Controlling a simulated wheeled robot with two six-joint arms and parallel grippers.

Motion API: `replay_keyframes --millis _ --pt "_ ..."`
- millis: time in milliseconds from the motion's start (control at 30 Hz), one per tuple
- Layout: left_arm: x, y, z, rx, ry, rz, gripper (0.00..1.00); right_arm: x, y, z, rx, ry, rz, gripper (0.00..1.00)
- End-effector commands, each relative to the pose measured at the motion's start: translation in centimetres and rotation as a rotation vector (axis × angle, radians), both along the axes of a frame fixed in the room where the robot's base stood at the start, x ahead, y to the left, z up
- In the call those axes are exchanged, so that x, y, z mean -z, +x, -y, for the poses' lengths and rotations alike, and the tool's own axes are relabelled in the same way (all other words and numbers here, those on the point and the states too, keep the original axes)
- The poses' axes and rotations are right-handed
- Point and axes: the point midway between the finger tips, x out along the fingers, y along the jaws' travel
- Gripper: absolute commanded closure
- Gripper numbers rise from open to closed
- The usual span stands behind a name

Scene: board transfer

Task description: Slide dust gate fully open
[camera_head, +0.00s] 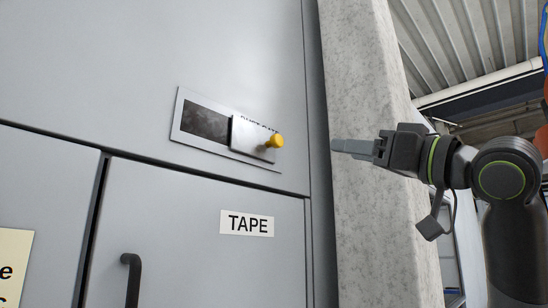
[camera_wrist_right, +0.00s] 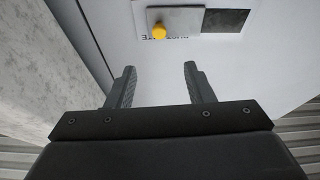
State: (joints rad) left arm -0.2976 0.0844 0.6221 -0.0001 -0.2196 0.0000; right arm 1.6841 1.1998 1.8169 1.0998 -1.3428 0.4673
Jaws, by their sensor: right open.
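The dust gate is a silver sliding plate (camera_head: 248,136) with a yellow knob (camera_head: 275,141), set in a metal frame (camera_head: 180,136) on a grey cabinet. The plate stands at the right of the frame, and a dark opening (camera_head: 205,123) shows to its left. In the right wrist view the yellow knob (camera_wrist_right: 158,31) lies beyond the fingertips, with the plate (camera_wrist_right: 183,19) and the dark opening (camera_wrist_right: 224,20) beside it. My right gripper (camera_head: 335,146) is open and empty, to the right of the knob and apart from it. It also shows in the wrist view (camera_wrist_right: 160,72). My left gripper is not in view.
A concrete pillar (camera_head: 365,70) stands right of the cabinet, behind my right gripper. Below the gate is a cabinet door with a TAPE label (camera_head: 247,223) and a dark handle (camera_head: 132,280). The space between gripper and knob looks clear.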

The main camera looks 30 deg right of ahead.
Motion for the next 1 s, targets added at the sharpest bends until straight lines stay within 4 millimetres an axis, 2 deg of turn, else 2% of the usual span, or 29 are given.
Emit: replay_keyframes --millis 100,267,467,800,1000 --pt "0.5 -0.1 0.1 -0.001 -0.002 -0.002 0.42 0.5 -0.1 -0.2 -0.022 0.045 0.001 0.52" --pt "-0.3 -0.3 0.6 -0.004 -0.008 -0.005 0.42 -0.3 0.9 -0.7 -0.03 0.056 0.0 0.52" --pt "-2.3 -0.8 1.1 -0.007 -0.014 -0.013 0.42 -2.0 4.2 -1.9 -0.032 0.055 -0.003 0.52" --pt "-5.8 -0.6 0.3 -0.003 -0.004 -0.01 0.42 -4.8 10.7 -4.2 -0.03 0.054 -0.002 0.52" --pt "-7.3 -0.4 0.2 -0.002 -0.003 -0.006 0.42 -5.9 13.5 -5.1 -0.028 0.055 -0.001 0.52"
